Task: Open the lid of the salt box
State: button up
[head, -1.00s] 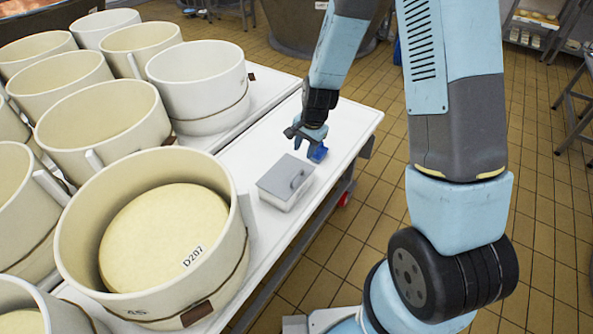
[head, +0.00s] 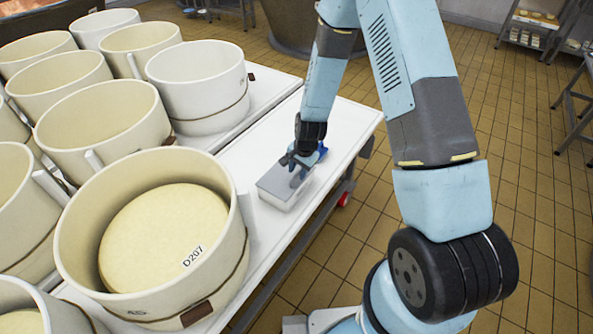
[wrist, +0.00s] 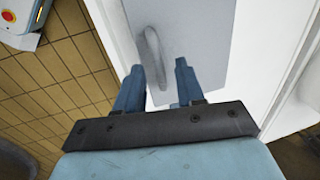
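The salt box (head: 277,200) is a small pale box with a flat grey lid, standing on the white table. The lid (head: 270,182) looks shut. In the wrist view, the grey lid (wrist: 205,50) fills the upper middle, with its raised handle (wrist: 154,58) near the lid's left edge. My gripper (head: 297,178) is over the box at the handle's side and hides part of the lid in the head view. In the wrist view, my gripper (wrist: 160,82) is open, its two fingers apart, with the handle's lower end between or just ahead of them. I cannot tell whether they touch it.
A large cream tub (head: 240,235) with a cheese marked D207 stands close left of the box. More tubs crowd the left. Tiled floor lies to the right.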

jog(key=shift+f, duration=0.15)
grip_shut()
dwell(0.4)
dwell(1.0)
jog(key=shift+a, duration=0.2)
jog(key=shift+w+d, duration=0.1)
jog(key=shift+d, duration=0.1)
